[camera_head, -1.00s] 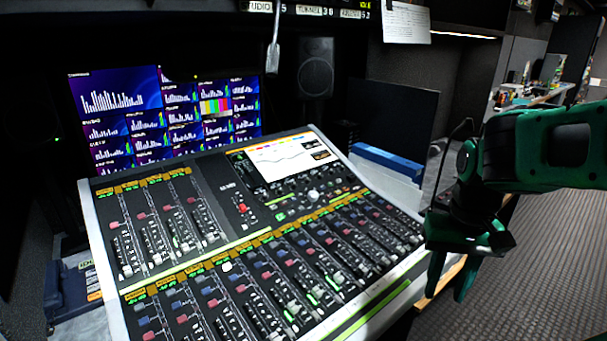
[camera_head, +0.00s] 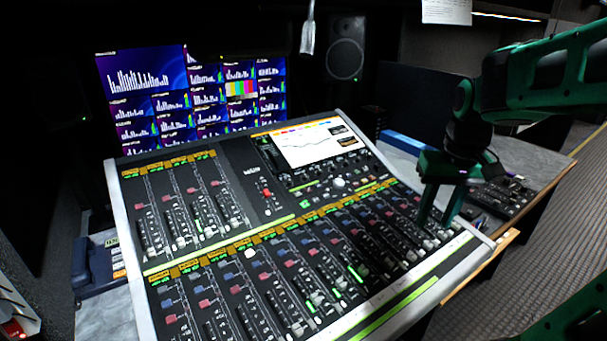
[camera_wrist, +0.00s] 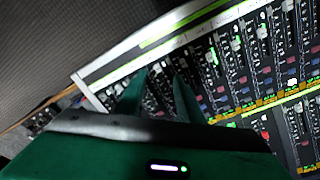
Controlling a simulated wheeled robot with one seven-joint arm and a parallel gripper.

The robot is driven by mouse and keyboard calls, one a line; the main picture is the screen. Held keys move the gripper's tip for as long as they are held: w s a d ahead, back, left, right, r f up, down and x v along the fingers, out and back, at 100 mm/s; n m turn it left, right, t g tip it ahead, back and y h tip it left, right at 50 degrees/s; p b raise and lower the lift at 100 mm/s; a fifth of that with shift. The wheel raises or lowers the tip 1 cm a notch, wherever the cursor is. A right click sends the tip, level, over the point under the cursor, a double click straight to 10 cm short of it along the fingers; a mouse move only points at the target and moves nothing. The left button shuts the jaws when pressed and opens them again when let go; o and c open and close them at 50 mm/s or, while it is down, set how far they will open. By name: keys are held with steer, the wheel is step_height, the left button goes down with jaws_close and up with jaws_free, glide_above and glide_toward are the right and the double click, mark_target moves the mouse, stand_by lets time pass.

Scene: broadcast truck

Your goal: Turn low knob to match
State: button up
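The mixing console (camera_head: 405,285) fills the middle of the head view, with rows of faders, coloured buttons and small knobs. A group of knobs (camera_head: 339,182) sits beside and below its built-in screen (camera_head: 303,143); I cannot tell which one is the low knob. My green gripper (camera_head: 436,222) is over the console's right end, fingers pointing down and apart with nothing between them. In the wrist view, the two green fingers (camera_wrist: 155,95) reach toward the fader strips (camera_wrist: 215,75) near the console's edge. Whether the fingertips touch the panel is unclear.
Monitors with bar graphs (camera_head: 190,95) and a black speaker (camera_head: 345,48) stand behind the console. A blue-topped box (camera_head: 405,142) is behind its right end. A smaller black control panel (camera_head: 503,197) lies on the desk at right. Open carpeted floor (camera_head: 560,235) is beyond.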

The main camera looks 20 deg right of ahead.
steer(key=w+a+r+n+t, duration=0.1)
steer(key=w+a+n, duration=0.15)
steer(key=w, duration=0.75)
steer(key=w+a+r+n+t, duration=0.15)
steer(key=w+a, duration=0.25)
steer(key=w, duration=0.6)
steer(key=n+y, duration=0.2)
steer(key=n, duration=0.1)
glide_toward(305, 175)
steer(key=shift+t, duration=0.25)
steer(key=x, duration=0.8)
steer(key=shift+s+f, duration=0.2)
steer(key=shift+s, duration=0.05)
steer(key=shift+c, duration=0.7)
jaws_close()
steer(key=shift+a, duration=0.25)
steer(key=shift+d+n, duration=0.15)
steer(key=shift+n, duration=0.15)
